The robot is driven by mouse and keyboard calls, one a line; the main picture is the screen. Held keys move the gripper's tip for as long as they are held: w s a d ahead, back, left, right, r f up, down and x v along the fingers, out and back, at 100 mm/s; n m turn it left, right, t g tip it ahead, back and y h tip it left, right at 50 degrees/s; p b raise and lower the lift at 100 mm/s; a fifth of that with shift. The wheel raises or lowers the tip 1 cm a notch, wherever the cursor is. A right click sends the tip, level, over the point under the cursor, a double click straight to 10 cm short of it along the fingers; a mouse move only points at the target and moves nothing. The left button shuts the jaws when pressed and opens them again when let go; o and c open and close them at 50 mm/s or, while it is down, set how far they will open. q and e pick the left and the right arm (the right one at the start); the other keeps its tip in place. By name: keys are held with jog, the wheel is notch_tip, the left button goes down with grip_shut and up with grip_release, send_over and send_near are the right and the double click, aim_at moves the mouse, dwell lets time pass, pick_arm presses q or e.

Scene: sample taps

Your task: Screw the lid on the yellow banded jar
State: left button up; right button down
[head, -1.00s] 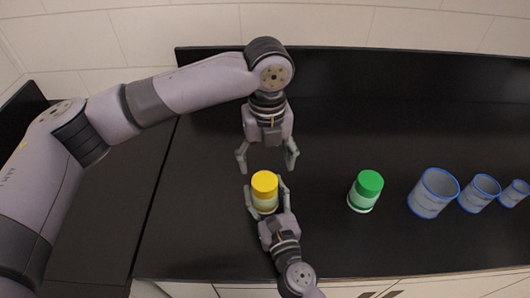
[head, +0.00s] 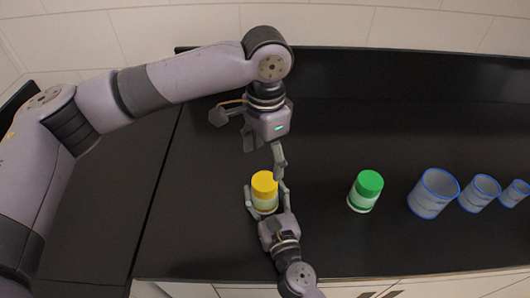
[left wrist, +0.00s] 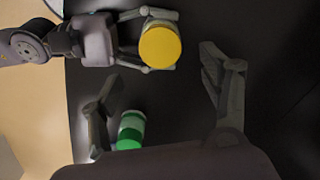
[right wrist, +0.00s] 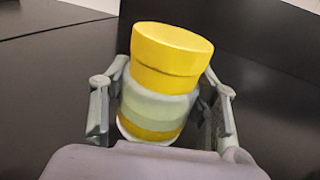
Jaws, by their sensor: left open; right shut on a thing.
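The yellow banded jar (head: 265,203) stands upright on the dark counter, its pale body showing a yellow band near the base in the right wrist view (right wrist: 150,130). A yellow lid (head: 264,184) sits on top; it also shows in the left wrist view (left wrist: 160,46). I cannot tell how tightly it is seated. My right gripper (head: 267,198) is shut on the jar's body, one finger on each side. My left gripper (head: 250,148) is open and empty, above and behind the jar, turned with its fingers spread diagonally. It is apart from the lid.
A green-lidded jar (head: 366,192) stands to the right of the yellow one. Several blue-rimmed cups, the largest nearest (head: 433,194), stand further right. A low black ledge (head: 400,77) runs along the back. The counter between the two jars is clear.

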aim_at(265, 181)
pick_arm(q)
jog(key=shift+n, duration=1.4)
jog(key=shift+f, duration=3.95)
jog(key=c, duration=1.2)
jog(key=m, duration=0.8)
jog(key=shift+a, duration=0.1)
jog(key=o, duration=1.3)
